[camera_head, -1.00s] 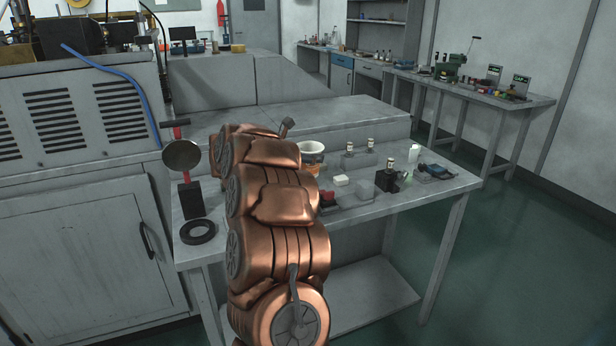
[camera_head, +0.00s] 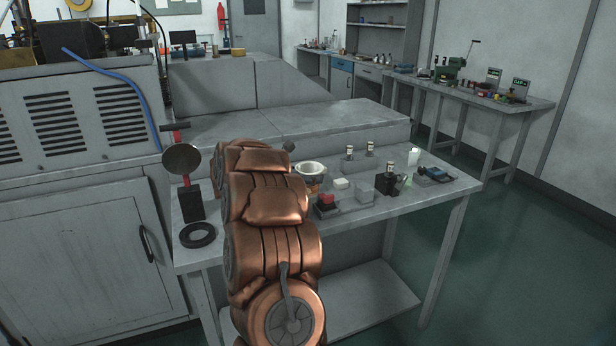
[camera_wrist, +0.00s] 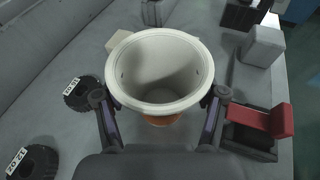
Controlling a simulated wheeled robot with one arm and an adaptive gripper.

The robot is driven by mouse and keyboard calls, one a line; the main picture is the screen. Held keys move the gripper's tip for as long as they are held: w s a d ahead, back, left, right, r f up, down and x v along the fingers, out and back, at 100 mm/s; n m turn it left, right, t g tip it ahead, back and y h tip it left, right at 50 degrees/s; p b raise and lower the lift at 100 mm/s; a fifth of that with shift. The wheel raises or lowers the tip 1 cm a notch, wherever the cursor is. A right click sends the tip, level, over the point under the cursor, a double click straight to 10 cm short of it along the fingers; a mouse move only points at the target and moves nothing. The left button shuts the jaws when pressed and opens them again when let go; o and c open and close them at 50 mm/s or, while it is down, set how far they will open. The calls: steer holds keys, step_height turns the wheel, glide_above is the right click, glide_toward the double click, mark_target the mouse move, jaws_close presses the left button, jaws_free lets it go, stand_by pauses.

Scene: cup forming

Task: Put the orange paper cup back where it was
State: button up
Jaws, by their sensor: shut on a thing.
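The orange paper cup (camera_wrist: 162,121) is upright in the wrist view, with a wide pale rim and pale inside. Only a small patch of its orange outer wall shows below the rim. My gripper (camera_wrist: 158,96) is shut on it, one finger on each side. In the head view the cup's pale rim (camera_head: 311,168) shows just right of my copper arm, over the grey table (camera_head: 400,213). My arm hides the gripper there. I cannot tell whether the cup's base touches the table.
A red-topped black device (camera_wrist: 262,122) lies close to the right finger. Black labelled discs (camera_wrist: 83,93) lie at left. A white block (camera_wrist: 112,41), a pale container (camera_wrist: 157,11) and a grey block (camera_wrist: 262,46) stand beyond the cup. A black ring (camera_head: 198,235) lies at the table's left.

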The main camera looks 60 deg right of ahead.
steer(key=o, duration=0.6)
steer(key=shift+r+p, duration=0.15)
steer(key=shift+p, duration=0.2)
steer(key=shift+w+a, duration=0.1)
steer(key=shift+a, duration=0.1)
steer(key=shift+b+v, duration=0.7)
steer(key=shift+v, duration=2.8)
steer(key=shift+r, duration=0.1)
